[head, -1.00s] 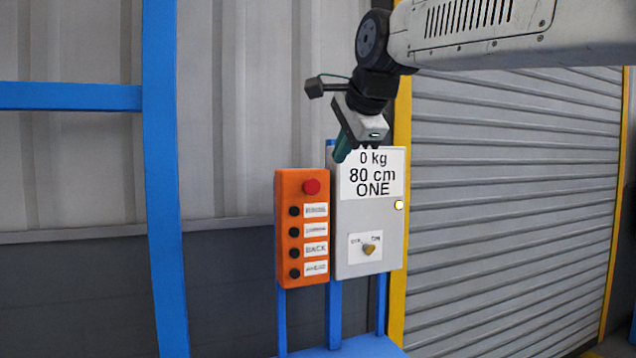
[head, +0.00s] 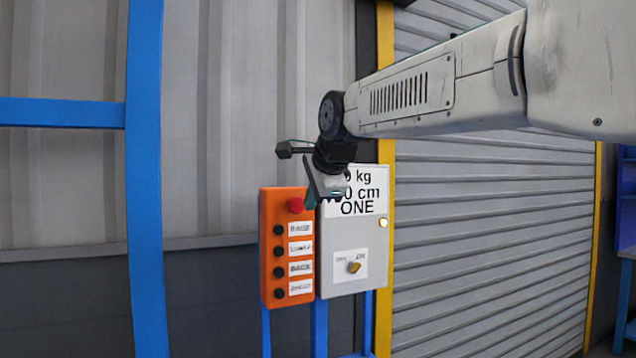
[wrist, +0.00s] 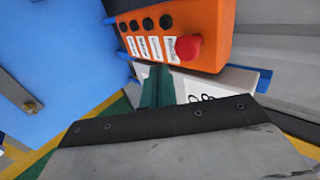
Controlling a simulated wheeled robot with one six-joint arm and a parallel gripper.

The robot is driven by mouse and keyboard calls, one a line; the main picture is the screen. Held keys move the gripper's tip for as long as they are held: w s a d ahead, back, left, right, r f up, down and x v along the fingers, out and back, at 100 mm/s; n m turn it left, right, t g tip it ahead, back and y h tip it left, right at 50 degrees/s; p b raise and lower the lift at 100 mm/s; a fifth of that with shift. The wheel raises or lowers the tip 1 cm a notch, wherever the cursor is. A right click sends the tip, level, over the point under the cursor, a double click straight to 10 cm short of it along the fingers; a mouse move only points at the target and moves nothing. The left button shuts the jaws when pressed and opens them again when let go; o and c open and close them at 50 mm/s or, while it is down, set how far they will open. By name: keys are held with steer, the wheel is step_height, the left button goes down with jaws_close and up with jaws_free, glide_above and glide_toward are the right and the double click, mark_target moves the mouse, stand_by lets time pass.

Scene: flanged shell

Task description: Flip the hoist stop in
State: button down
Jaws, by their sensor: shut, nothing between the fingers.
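The orange control box (head: 267,262) carries a red round button (head: 296,205) at its top and a column of several black buttons with white labels below. The red button also shows in the wrist view (wrist: 187,48), standing proud of the box face. My gripper (head: 310,201) is shut and empty, its teal fingers just right of the red button in the head view. In the wrist view the fingers (wrist: 158,82) point toward the orange box beside the red button. I cannot tell whether they touch anything.
A grey box (head: 333,282) adjoins on the right, with a sign partly hidden by my gripper and a small yellowish knob (head: 354,267). A blue post (head: 146,200) stands left. A yellow post (head: 386,100) and ribbed shutter (head: 480,230) are right.

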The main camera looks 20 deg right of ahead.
mark_target(298, 202)
steer(key=shift+w+f, duration=0.2)
steer(key=shift+w, duration=1.05)
steer(key=shift+w+f, duration=0.2)
steer(key=shift+w, duration=1)
steer(key=shift+w, duration=0.55)
steer(key=shift+w+r, duration=0.15)
steer(key=shift+w, duration=0.25)
